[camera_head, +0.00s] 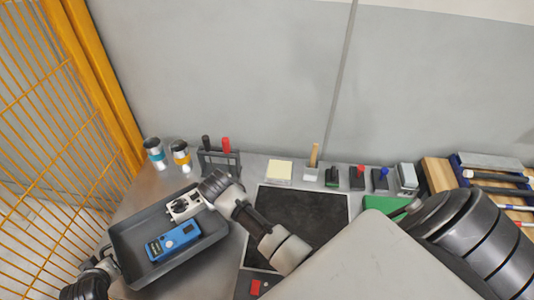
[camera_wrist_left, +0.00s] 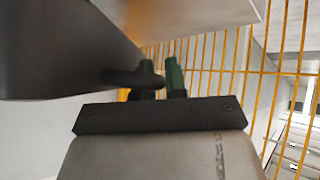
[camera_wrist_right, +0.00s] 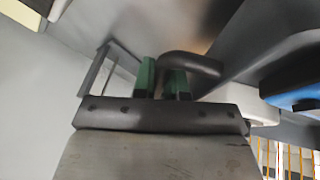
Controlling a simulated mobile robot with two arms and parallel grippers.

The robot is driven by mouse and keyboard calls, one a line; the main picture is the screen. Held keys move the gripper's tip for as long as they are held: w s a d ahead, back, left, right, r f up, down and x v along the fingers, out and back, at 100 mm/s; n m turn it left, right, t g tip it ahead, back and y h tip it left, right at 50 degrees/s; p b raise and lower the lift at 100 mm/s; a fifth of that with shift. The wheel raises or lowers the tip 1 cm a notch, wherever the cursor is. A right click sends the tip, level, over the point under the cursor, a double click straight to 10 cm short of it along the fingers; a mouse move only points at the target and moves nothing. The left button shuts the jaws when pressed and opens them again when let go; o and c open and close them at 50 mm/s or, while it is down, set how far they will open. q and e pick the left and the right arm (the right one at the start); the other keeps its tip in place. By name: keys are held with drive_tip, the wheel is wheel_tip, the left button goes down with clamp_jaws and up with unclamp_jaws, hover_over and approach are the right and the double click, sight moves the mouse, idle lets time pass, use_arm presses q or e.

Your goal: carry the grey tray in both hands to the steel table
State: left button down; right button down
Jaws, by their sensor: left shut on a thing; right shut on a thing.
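The grey tray (camera_head: 122,252) is at the left end of the steel table (camera_head: 150,200) in the head view. A blue meter (camera_head: 173,242) and a white socket-like block (camera_head: 185,205) lie in it. My left gripper (camera_head: 107,260) is shut on the handle at the tray's left end; that dark handle (camera_wrist_left: 130,77) sits between green fingertips in the left wrist view. My right gripper (camera_head: 207,199) is shut on the other handle, a dark loop (camera_wrist_right: 195,64) in the right wrist view. I cannot tell whether the tray touches the table.
A yellow mesh fence (camera_head: 60,120) stands close on the left. Two small jars (camera_head: 155,150) and a rack with red and black tools (camera_head: 220,158) stand behind the tray. A dark mat (camera_head: 300,205) lies to the right, with several small items along the wall.

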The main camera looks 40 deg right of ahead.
use_arm(q)
drive_tip(key=shift+f, duration=0.25)
use_arm(e)
drive_tip(key=shift+f, duration=0.25)
